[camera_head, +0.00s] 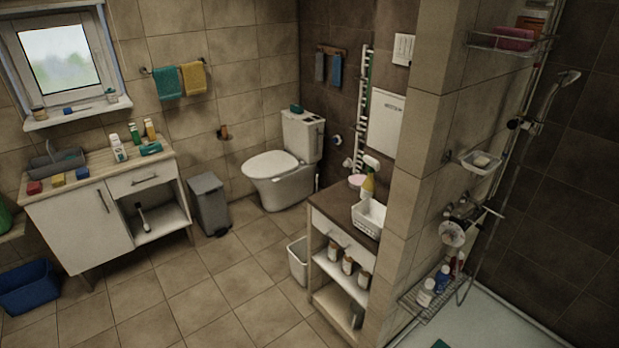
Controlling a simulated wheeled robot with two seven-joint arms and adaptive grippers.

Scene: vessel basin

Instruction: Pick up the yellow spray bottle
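A yellow bottle (368,186) with a pale top, likely the spray bottle, stands on the dark top of the small cabinet (325,226) right of centre. A white basket (369,217) in front of it hides its lower part. A smaller yellow bottle (150,130) stands on the wooden top of the white cabinet (85,226) at the left; its type is too small to tell. Neither of my grippers is in view.
A tiled partition wall (405,200) stands close at the right of the small cabinet. A white bin (298,262) stands at its left. A toilet (280,178) and a grey pedal bin (208,204) are farther back. The tiled floor (215,290) in the middle is clear.

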